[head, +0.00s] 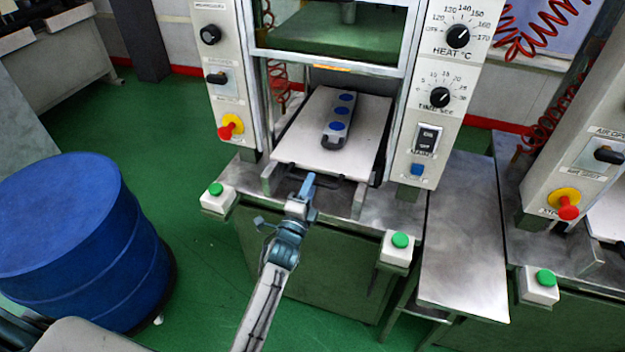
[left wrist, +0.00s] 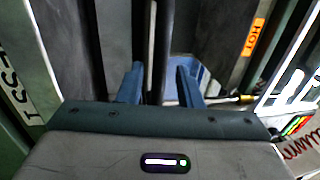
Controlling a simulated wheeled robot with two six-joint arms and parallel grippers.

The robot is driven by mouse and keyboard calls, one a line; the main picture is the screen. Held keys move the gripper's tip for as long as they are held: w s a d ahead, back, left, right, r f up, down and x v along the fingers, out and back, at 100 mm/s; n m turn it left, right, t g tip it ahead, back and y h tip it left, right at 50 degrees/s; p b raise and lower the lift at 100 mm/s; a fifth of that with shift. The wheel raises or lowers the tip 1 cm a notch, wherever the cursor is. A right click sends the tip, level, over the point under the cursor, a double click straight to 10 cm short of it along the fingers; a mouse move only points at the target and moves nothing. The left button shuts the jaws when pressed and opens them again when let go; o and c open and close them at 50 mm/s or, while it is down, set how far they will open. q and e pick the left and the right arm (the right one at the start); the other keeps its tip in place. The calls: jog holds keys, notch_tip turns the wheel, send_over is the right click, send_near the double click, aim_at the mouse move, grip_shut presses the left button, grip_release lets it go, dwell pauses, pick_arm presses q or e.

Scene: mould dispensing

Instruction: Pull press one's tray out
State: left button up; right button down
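Press one's tray (head: 300,143) is a pale flat plate lying inside the press opening, its front edge near the front of the frame. A dark mould (head: 331,142) with three blue round spots lies on it. A dark handle (head: 332,178) runs along the tray's front. My left gripper (head: 308,186) is at the left part of this handle. In the left wrist view its two blue fingers (left wrist: 159,88) stand apart, with a dark bar, seemingly the handle (left wrist: 151,45), passing between them and gaps showing beside it. My right gripper is in neither view.
Green buttons on white boxes (head: 218,196) (head: 397,247) flank the press front. A blue drum (head: 65,235) stands at the left. A metal side table (head: 465,240) and a second press (head: 590,150) are at the right.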

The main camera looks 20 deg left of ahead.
pick_arm(q)
jog(key=shift+w+r, duration=0.15)
jog(key=shift+w, duration=0.95)
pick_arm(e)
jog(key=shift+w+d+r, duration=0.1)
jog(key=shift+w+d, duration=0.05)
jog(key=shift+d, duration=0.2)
pick_arm(q)
grip_shut()
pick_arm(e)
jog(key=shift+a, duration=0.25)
pick_arm(q)
jog(key=shift+s, duration=0.1)
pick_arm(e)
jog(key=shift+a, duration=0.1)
